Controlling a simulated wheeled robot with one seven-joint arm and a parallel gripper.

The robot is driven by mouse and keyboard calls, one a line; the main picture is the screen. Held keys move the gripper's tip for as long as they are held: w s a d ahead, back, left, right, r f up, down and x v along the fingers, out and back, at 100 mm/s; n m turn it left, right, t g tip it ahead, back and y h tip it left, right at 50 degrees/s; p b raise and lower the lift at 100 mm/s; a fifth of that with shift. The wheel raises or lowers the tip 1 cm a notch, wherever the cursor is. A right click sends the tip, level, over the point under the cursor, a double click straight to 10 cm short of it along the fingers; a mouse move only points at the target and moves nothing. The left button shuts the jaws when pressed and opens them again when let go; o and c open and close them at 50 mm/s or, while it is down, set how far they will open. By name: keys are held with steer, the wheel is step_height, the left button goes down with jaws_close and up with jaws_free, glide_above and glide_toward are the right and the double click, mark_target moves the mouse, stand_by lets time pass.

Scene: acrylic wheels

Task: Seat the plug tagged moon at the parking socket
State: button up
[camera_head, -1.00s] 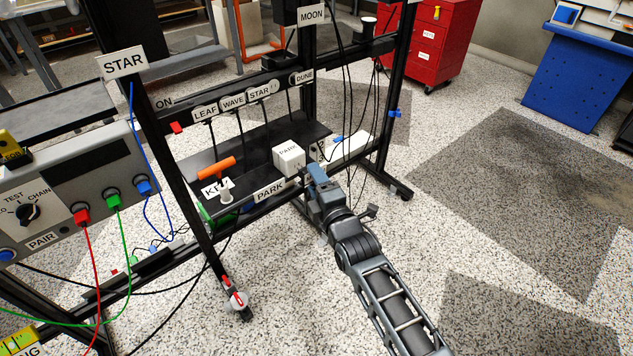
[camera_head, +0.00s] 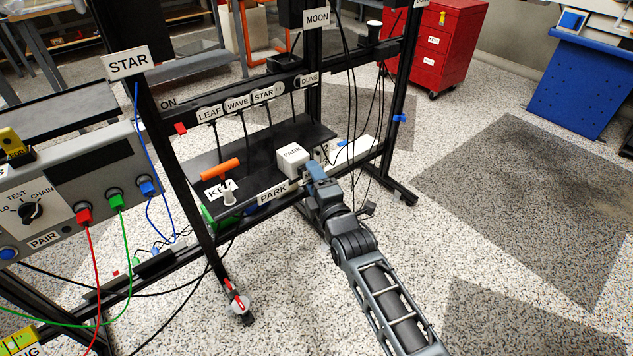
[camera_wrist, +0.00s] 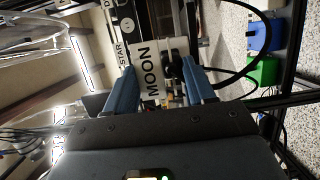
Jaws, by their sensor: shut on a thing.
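My gripper (camera_wrist: 160,82) has its two blue fingers on either side of a white tag reading MOON (camera_wrist: 150,72), shut on the moon plug. A dark cable runs off to the right of the fingers. In the head view my gripper (camera_head: 317,174) is at the shelf's front edge, just right of a white box marked PARK (camera_head: 292,161). A PARK label (camera_head: 273,192) is on the shelf's front edge. The plug is hidden behind the gripper in the head view. I cannot make out the parking socket's opening or whether the plug touches it.
A rail above carries tags LEAF (camera_head: 209,114), WAVE, STAR and DUNE with hanging cables. Cables hang beside the right post. A grey panel (camera_head: 70,185) stands left. Floor at right is clear.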

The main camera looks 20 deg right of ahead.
steer(key=shift+w, duration=0.1)
steer(key=o, duration=1.2)
steer(key=shift+o, duration=0.2)
steer(key=s+p, duration=0.5)
steer(key=s, duration=0.2)
steer(key=shift+s, duration=0.4)
